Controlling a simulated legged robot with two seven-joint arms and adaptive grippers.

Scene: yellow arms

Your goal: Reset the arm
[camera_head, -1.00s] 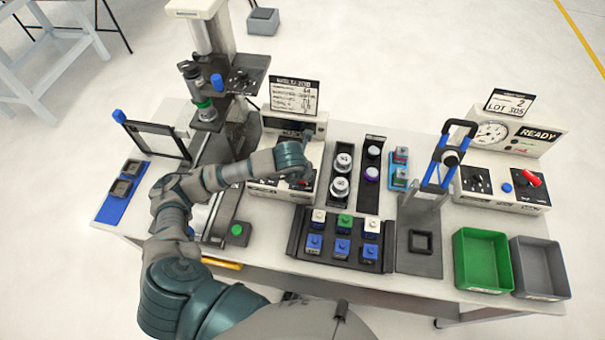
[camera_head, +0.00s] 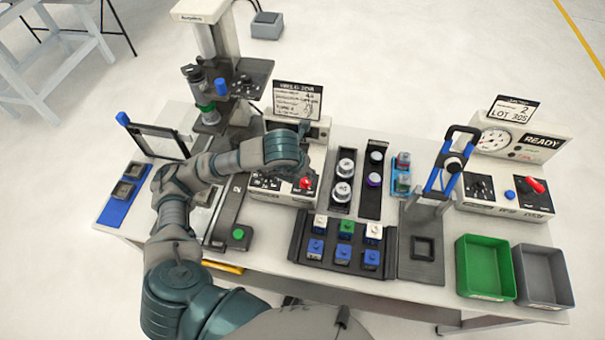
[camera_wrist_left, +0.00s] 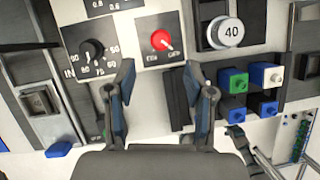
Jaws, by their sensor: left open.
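My left arm (camera_head: 225,163) is bent out over the workbench, and its wrist end is above the control box (camera_head: 285,192) at the middle back. In the left wrist view my left gripper (camera_wrist_left: 163,97) is open, with nothing between its fingertips. It is just below a red knob (camera_wrist_left: 162,40) and a black dial (camera_wrist_left: 92,48) on that box. The red knob also shows in the head view (camera_head: 306,183), just below my wrist. In the head view my wrist hides most of the fingers. My right gripper is in neither view.
A press-like stand (camera_head: 212,65) rises close to my forearm. A block rack (camera_head: 340,245), a weight holder (camera_head: 343,180), a blue-handled fixture (camera_head: 436,195), a gauge box (camera_head: 510,180), a green bin (camera_head: 484,268) and a grey bin (camera_head: 545,276) fill the right side.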

